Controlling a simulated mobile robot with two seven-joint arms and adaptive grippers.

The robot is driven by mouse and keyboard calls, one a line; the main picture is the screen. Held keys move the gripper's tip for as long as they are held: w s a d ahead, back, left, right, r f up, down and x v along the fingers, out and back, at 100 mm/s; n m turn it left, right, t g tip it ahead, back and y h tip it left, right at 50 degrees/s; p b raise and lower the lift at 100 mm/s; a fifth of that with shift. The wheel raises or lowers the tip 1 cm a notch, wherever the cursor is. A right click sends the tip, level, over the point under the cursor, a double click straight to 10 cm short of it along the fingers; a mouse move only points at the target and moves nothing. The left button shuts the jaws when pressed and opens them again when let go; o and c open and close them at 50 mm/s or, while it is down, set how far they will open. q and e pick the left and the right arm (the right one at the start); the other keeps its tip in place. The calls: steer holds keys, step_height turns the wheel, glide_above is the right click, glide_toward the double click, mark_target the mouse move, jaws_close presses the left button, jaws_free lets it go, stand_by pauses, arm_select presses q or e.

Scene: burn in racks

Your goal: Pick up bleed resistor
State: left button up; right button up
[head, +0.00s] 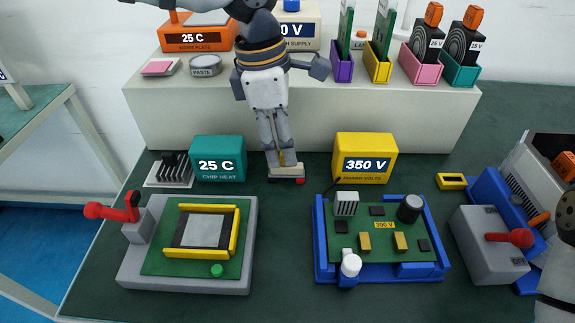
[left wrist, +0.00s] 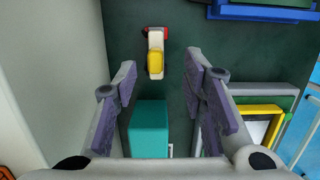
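The teal box (head: 218,158) stands close left of the gripper, the yellow box (head: 364,157) to its right. In front are a grey fixture (head: 130,270) with a red lever and a blue board tray (head: 318,250). A white shelf (head: 200,120) rises behind.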

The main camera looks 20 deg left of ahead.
arm_select(q)
steer(key=f, duration=0.3)
steer(key=shift+w+d+f, duration=0.3)
steer(key=shift+d+f, duration=0.1)
jaws_close()
steer(key=shift+r, duration=0.1)
arm_select(e)
steer(key=shift+s+f, duration=0.15)
steer(key=shift+f, duration=0.05)
arm_select(q)
steer(key=shift+r, duration=0.3)
steer(key=r, duration=0.4)
steer(key=shift+s+d, duration=0.2)
steer(key=shift+s, duration=0.05)
steer(key=s+d+r+p, duration=0.2)
steer(key=s+d+r, duration=0.5)
steer(key=s, duration=0.4)
steer(key=shift+s+r, duration=0.2)
steer(key=shift+r, duration=0.45)
arm_select(e)
steer(key=shift+t, duration=0.6)
steer(key=w+r, duration=0.3)
steer(key=shift+w+r, duration=0.15)
steer(key=shift+w, duration=0.1)
